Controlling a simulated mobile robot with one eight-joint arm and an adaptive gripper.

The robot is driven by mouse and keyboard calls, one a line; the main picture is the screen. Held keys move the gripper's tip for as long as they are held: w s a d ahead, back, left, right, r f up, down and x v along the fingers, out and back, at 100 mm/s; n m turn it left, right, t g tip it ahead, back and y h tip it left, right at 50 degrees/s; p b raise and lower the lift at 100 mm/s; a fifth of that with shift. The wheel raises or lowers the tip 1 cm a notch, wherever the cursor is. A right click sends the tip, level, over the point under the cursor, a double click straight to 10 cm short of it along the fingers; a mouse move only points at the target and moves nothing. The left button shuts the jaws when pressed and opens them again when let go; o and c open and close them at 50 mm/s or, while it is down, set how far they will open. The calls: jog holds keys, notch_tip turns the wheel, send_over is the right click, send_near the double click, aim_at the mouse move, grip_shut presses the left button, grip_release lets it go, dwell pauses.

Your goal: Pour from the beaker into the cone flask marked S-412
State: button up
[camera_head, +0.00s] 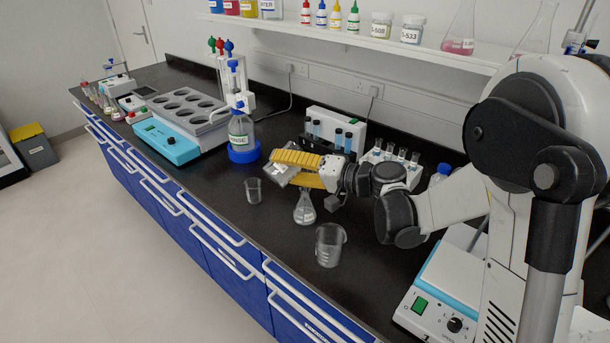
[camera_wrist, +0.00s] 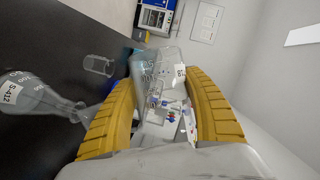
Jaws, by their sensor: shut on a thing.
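The clear cone flask (camera_head: 305,208) stands upright on the black bench, below my gripper. In the wrist view the flask (camera_wrist: 38,98) lies at the left, with its S-412 label readable and its neck beside a yellow finger. My gripper (camera_head: 289,169) has yellow fingers shut on a clear beaker (camera_head: 278,176). The held beaker also shows between the fingers in the wrist view (camera_wrist: 152,72), with a partly readable label. It is strongly tilted, above and slightly left of the flask's mouth. I cannot tell how much liquid it holds, and I see no stream.
A larger beaker (camera_head: 329,246) stands in front of the flask, and a small beaker (camera_head: 253,190) stands left of it. The front-left bench is clear.

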jog(key=shift+w+d+r+m+y, duration=0.15)
jog(key=shift+r+m+y, duration=0.2)
jog(key=shift+m, duration=0.3)
jog(key=shift+w+d+r+m+y, duration=0.1)
jog(key=shift+d+r+m+y, duration=0.05)
jog(key=shift+r+m, duration=0.4)
dwell(3.9)
jog(key=shift+w+d+f+m+y+b, duration=0.2)
jog(key=shift+f+m+y+b, duration=0.25)
jog(key=shift+m+b, duration=0.4)
dwell(1.1)
